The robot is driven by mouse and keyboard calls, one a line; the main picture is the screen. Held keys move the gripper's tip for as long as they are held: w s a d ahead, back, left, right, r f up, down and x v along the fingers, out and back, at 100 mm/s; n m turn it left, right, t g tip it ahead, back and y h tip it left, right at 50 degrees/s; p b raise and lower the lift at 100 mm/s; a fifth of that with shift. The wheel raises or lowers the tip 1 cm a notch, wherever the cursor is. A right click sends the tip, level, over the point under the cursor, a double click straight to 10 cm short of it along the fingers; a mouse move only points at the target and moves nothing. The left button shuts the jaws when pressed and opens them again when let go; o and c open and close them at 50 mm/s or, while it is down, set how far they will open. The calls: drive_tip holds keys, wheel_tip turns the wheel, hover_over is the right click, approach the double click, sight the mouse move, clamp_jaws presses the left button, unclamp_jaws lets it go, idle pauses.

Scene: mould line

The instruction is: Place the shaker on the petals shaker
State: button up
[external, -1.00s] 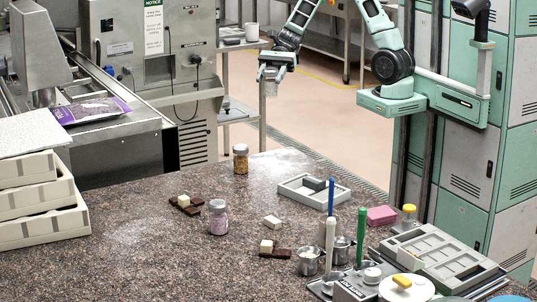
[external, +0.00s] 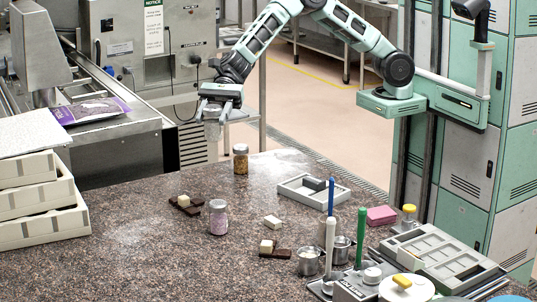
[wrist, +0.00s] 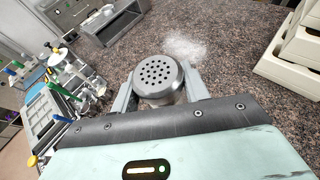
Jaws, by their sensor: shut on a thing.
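My gripper (external: 218,106) is shut on a grey shaker (external: 213,129), held upright in the air just past the table's far edge in the external view. The shaker's round perforated lid (wrist: 157,74) shows between my fingers in the wrist view; the lid hides most of its body. A jar with pinkish-lilac contents (external: 219,218), apparently the petals shaker, stands upright on the speckled table, below and apart from my gripper. Another jar with orange-brown contents (external: 241,160) stands near the table's far edge, closer to my gripper.
Dark and pale chocolate pieces (external: 186,204) lie around the jars. A grey tray (external: 340,197), metal cups (external: 309,262) and upright blue, white and green tools crowd the right. Stacked cream trays (external: 40,231) stand at left.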

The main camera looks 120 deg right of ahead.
drive_tip(key=w+a, duration=0.2)
drive_tip(key=a, duration=0.4)
drive_tip(key=p, duration=0.1)
hover_over(218, 203)
wheel_tip(218, 203, down, 11)
wheel_tip(218, 203, down, 4)
drive_tip(key=shift+d+r+p, duration=0.1)
drive_tip(key=shift+r+p, duration=0.15)
drive_tip(key=shift+p, duration=0.6)
drive_tip(key=shift+f, duration=0.2)
drive_tip(key=shift+f, duration=0.1)
drive_tip(key=shift+f+b, duration=0.15)
drive_tip(key=shift+b, duration=0.15)
drive_tip(key=o, duration=1)
drive_tip(key=shift+o, duration=0.2)
